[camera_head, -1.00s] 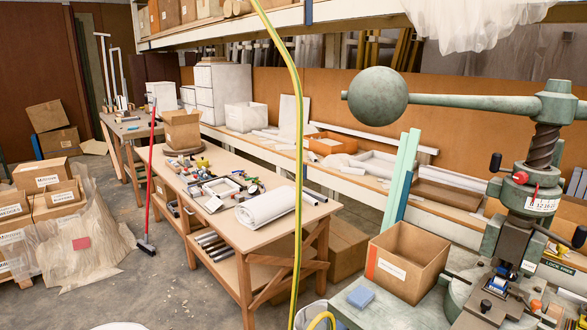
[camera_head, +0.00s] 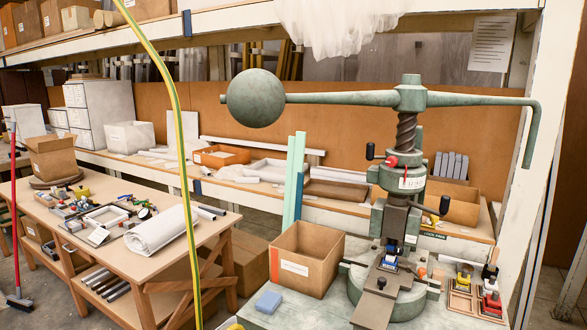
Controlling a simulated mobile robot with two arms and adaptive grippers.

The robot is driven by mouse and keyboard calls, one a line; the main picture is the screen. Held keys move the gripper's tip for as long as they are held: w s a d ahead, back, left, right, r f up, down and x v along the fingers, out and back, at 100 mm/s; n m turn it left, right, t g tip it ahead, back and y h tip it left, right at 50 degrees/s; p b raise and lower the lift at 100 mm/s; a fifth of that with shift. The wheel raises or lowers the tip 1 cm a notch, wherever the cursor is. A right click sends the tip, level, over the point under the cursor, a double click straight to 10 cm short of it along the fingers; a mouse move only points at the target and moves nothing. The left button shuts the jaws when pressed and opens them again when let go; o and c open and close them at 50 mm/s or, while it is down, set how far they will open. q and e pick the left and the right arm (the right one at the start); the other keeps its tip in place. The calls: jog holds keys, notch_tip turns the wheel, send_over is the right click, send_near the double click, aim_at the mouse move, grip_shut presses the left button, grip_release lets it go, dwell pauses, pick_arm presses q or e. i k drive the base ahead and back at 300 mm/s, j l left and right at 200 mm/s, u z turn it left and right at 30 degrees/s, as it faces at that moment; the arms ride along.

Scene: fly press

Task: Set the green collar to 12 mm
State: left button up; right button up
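The green fly press (camera_head: 393,290) stands on a pale green bench at the right. Its top arm carries a big ball weight (camera_head: 255,98) at the left and a bent handle (camera_head: 530,130) at the right. A green collar (camera_head: 393,177) sits around the column below the screw (camera_head: 405,131). It bears a white scale label (camera_head: 412,183), too small to read, a red part (camera_head: 392,161) and black knobs (camera_head: 370,151) at its sides. Neither of my grippers shows.
An open cardboard box (camera_head: 306,258) and a blue block (camera_head: 268,302) stand left of the press. Small wooden trays with tools (camera_head: 462,290) lie to its right. A yellow-green cable (camera_head: 181,150) hangs in front. A cluttered wooden table (camera_head: 150,275) is at the left.

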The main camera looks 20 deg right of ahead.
aim_at(415, 160)
jog(key=i+l+z, duration=0.1)
jog(key=z, duration=0.3)
jog(key=i+l+z, duration=0.1)
jog(key=z, duration=0.3)
jog(key=i+z, duration=0.15)
jog(key=z, duration=0.25)
jog(key=i+z, duration=0.1)
jog(key=z, duration=0.3)
jog(key=i, duration=0.15)
